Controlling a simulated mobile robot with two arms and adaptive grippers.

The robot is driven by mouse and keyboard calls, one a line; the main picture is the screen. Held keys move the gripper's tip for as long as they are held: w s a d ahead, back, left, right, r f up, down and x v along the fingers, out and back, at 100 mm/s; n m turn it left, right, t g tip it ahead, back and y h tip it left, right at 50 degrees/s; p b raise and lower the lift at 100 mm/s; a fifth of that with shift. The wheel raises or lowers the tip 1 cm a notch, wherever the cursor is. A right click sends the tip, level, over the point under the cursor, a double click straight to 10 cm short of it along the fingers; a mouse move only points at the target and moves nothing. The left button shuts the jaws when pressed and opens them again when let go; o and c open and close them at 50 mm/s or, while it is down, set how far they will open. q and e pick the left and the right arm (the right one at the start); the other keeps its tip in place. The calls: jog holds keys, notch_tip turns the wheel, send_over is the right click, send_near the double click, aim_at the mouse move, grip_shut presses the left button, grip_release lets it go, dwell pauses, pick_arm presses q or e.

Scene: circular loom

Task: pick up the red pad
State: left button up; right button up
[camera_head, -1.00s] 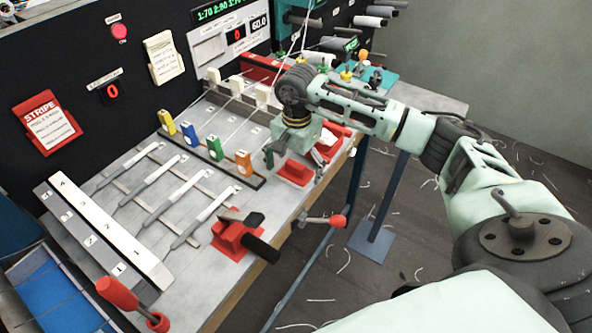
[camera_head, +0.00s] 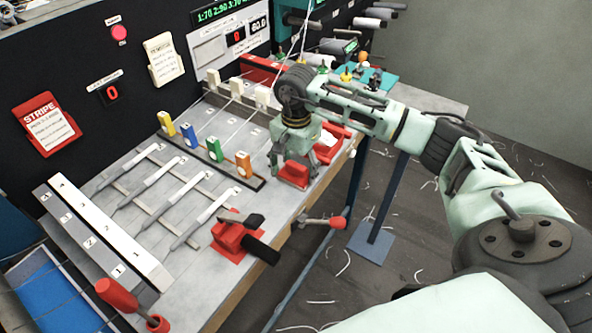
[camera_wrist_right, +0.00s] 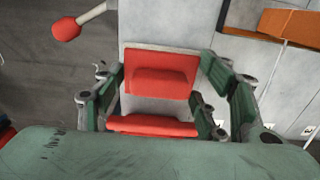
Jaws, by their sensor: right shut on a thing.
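The red pad (camera_head: 296,173) is a small red block near the right edge of the grey table. In the right wrist view the red pad (camera_wrist_right: 160,75) lies between the two fingers, with a second red part (camera_wrist_right: 150,125) nearer the palm. My right gripper (camera_head: 290,177) comes from above and is shut on the pad, which sits at table level. In the wrist view the right gripper's fingers (camera_wrist_right: 162,82) flank the pad on both sides. The fingers hide part of the pad in the head view. My left gripper is not in view.
A wooden rail with yellow, blue, green and orange clips (camera_head: 214,148) stands left of the gripper. A red clamp with a black handle (camera_head: 240,237) and a red-knobbed lever (camera_head: 325,220) are nearer. A red tray (camera_head: 332,133) with something white lies just behind.

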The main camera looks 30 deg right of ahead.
aim_at(296, 164)
notch_tip(296, 164, up, 3)
jog(key=shift+w+r+b, duration=0.1)
jog(key=shift+w+b, duration=0.05)
jog(key=shift+b, duration=0.7)
jog(key=s+d+r+b, duration=0.3)
jog(key=s+d+r, duration=0.4)
jog(key=d, duration=0.2)
jog(key=shift+d+r+b, duration=0.3)
